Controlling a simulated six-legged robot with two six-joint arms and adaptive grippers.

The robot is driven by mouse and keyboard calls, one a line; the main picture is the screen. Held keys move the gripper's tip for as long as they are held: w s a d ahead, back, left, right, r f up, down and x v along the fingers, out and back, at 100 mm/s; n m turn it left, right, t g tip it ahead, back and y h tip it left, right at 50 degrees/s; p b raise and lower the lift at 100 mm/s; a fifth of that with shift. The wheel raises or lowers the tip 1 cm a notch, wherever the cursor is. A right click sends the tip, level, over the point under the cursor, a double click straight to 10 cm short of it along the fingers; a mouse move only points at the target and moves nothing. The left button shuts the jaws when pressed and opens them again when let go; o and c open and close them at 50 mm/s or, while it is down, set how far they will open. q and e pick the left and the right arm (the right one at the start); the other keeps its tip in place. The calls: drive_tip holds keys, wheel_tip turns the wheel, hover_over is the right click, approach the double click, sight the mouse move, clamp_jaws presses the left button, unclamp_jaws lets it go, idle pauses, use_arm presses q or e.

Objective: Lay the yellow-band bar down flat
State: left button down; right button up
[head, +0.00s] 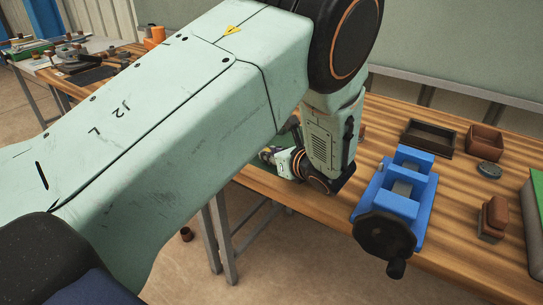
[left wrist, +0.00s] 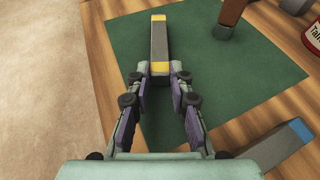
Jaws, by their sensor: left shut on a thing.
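The yellow-band bar (left wrist: 159,42) is a grey bar with a yellow band at each end, seen in the left wrist view over the green mat (left wrist: 215,85). My left gripper (left wrist: 161,74) is shut on its near end, with a fingertip on each side of the yellow band. The bar points away from the gripper. I cannot tell whether it touches the mat or how much it is tilted. In the head view my left gripper (head: 268,154) is small and partly hidden behind my own arm, and the bar cannot be made out. My right gripper is not in view.
A blue vise (head: 399,195) with a black handwheel stands at the table's front edge. In the wrist view, a blue-ended grey bar (left wrist: 285,143) lies right of the gripper and a red can (left wrist: 313,38) stands at the right edge.

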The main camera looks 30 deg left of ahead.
use_arm(q)
drive_tip(key=c, duration=1.2)
unclamp_jaws()
drive_tip(key=shift+f, duration=0.15)
drive_tip(key=shift+d, duration=0.15)
